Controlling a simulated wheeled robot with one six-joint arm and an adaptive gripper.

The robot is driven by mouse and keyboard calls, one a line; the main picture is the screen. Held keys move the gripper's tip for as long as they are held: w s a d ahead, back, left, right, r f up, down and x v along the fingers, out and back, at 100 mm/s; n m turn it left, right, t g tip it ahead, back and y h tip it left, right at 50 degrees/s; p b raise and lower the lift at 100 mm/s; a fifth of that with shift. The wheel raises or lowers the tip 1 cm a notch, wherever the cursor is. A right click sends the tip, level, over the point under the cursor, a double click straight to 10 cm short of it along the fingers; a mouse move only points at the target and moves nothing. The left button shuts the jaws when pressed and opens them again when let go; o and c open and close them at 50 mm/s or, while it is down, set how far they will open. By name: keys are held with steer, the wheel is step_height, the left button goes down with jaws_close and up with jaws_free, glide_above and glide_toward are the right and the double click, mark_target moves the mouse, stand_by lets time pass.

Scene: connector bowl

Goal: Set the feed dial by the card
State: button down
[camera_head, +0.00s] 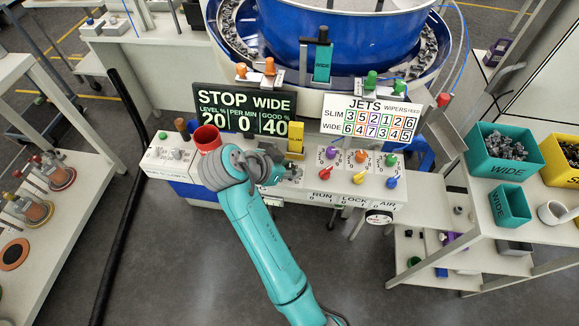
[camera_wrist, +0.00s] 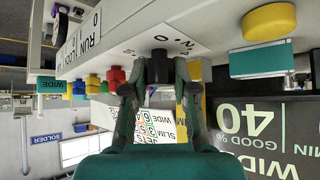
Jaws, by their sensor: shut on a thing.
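My gripper (camera_head: 290,172) reaches over the white console. In the wrist view my gripper (camera_wrist: 156,82) is shut on a dark dial knob (camera_wrist: 160,54), which sits on a white plate with marks and a 0. In the head view the knob is hidden by my gripper. A small yellow card (camera_head: 296,139) stands behind my gripper; its print is too small to read. A white JETS card (camera_head: 368,118) stands to its right, with SLIM and WIDE rows of numbers. The dial's exact setting cannot be read.
The dark display (camera_head: 244,112) reads STOP WIDE, 20, 0, 40. Colored knobs (camera_head: 360,157) stand right of my gripper, with RUN, LOCK and AIR labels in front. A red cup (camera_head: 207,138) stands at left. The blue bowl (camera_head: 345,35) is behind. Teal bins (camera_head: 500,160) stand at right.

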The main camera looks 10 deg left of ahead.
steer(key=shift+r+m, duration=0.1)
steer(key=shift+m, duration=0.4)
steer(key=c, duration=0.9)
jaws_free()
